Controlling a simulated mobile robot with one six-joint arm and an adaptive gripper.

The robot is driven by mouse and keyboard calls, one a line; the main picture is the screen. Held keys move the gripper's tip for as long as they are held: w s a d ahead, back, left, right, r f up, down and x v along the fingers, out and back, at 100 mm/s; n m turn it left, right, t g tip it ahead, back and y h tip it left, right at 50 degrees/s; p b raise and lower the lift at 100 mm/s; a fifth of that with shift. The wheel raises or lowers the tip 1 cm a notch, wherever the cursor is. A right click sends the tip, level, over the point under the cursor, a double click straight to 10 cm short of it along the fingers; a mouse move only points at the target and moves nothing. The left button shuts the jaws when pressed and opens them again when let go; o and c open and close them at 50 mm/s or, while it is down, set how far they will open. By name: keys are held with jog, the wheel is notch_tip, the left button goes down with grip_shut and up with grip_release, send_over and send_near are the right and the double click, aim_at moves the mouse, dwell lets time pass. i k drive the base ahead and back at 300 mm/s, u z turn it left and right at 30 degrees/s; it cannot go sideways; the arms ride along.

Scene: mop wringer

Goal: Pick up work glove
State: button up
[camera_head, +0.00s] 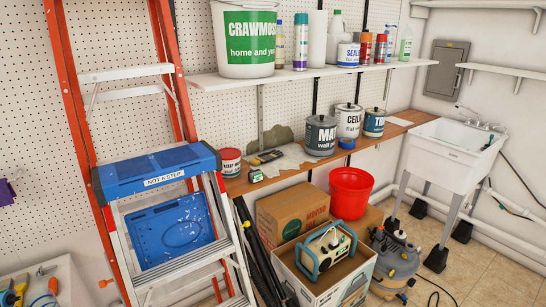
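I cannot make out a work glove for sure. A flat, pale grey, irregular patch (290,157) lies on the wooden counter, and I cannot tell whether it is cloth, a glove or a stain. A grey-olive shape (276,139) stands behind it against the wall and is also unclear. A dark, yellowish tool-like item (268,156) lies by the pale patch. My gripper is not in view.
An orange stepladder (174,62) with a blue top (155,168) stands at left front, partly blocking the counter (240,186). Paint cans (321,136) stand on the counter. Below are an open box (318,290), a red bucket (350,192) and a shop vacuum (396,262). A sink (455,150) stands right.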

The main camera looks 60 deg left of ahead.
aim_at(265, 158)
jog(key=u, duration=0.35)
jog(key=i, duration=1.5)
jog(key=u, duration=0.65)
jog(key=i, duration=0.75)
jog(key=u, duration=0.8)
jog(key=i, duration=0.55)
jog(key=u, duration=0.95)
jog(key=i, duration=0.8)
jog(key=u, duration=0.55)
